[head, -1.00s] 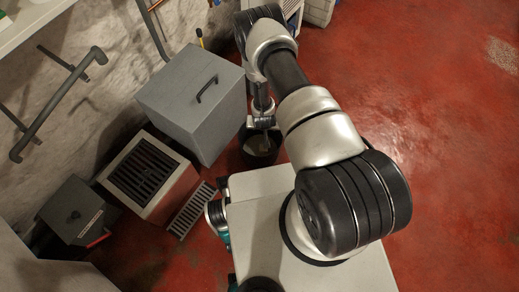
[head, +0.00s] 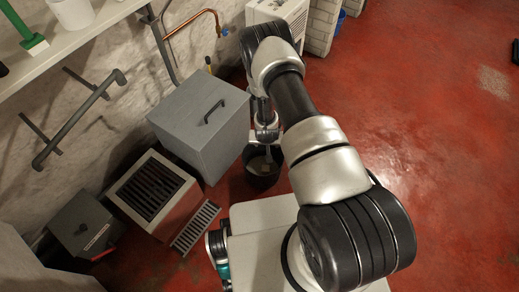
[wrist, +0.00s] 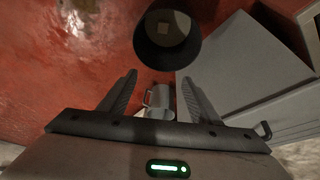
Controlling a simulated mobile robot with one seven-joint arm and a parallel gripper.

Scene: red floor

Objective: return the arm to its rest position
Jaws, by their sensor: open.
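My arm reaches forward over the floor, and its far end bends down beside the grey box. My gripper (head: 265,136) is small and partly hidden in the head view, above a dark bucket (head: 262,180). In the wrist view my gripper (wrist: 158,88) has its two fingers wide apart, with nothing held between them. The bucket (wrist: 150,50) is beyond the fingertips, with a small pale piece inside. A grey metal mug-like thing with a handle (wrist: 160,98) shows in the gap between the fingers, apart from them.
A grey lidded box (head: 195,115) stands left of my gripper. A grated heater-like unit (head: 185,205), a floor grate (head: 196,227) and a dark box (head: 85,225) are further left. A wall rail (head: 80,120) and shelf (head: 100,25) border the left. Red floor (head: 440,130) is open on the right.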

